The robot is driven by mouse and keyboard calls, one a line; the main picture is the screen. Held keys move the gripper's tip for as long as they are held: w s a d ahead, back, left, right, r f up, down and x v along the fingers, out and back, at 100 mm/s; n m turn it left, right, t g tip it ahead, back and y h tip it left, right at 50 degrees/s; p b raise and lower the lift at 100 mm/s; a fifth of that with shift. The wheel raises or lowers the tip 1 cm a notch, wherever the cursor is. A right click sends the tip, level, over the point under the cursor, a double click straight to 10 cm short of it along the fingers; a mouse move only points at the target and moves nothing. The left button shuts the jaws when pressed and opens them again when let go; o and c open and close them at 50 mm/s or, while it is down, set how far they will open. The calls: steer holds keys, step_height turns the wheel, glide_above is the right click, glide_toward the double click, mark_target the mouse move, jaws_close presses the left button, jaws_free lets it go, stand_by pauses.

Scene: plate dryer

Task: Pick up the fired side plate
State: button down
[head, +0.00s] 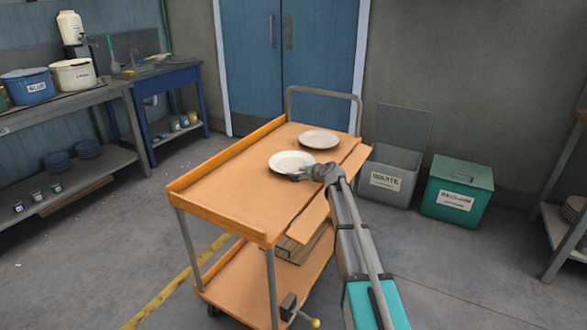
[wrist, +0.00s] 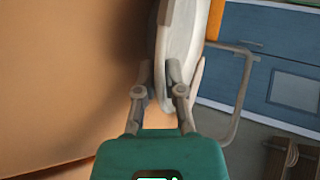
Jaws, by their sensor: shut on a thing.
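Two plates are on the orange cart top (head: 225,190). The nearer plate (head: 291,161) is creamy white with a raised rim. The farther plate (head: 319,139) is duller and slightly pinkish-grey. I cannot tell from any marking which is the fired one. My gripper (head: 303,176) is at the near right rim of the creamy plate, shut on that rim. In the wrist view the pale plate (wrist: 180,40) shows nearly edge-on, with its rim between my fingers (wrist: 161,84). The fingers hide part of the rim. I cannot tell whether the plate is clear of the cart top.
The cart has a raised lip on the left and a grey handle (head: 325,93) at the far end. A grey bin (head: 388,180) and a green bin (head: 457,190) stand right of it. Shelves with pots (head: 73,74) are at left. The cart's near half is clear.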

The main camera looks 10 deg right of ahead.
steer(key=shift+r, duration=0.2)
step_height(320, 180, up, 3)
steer(key=p, duration=0.3)
steer(key=shift+f, duration=0.15)
steer(key=s+d+r+p, duration=0.6)
steer(key=d+r+p, duration=0.4)
steer(key=d, duration=0.2)
steer(key=shift+d, duration=0.3)
steer(key=shift+s, duration=0.1)
stand_by(0.3)
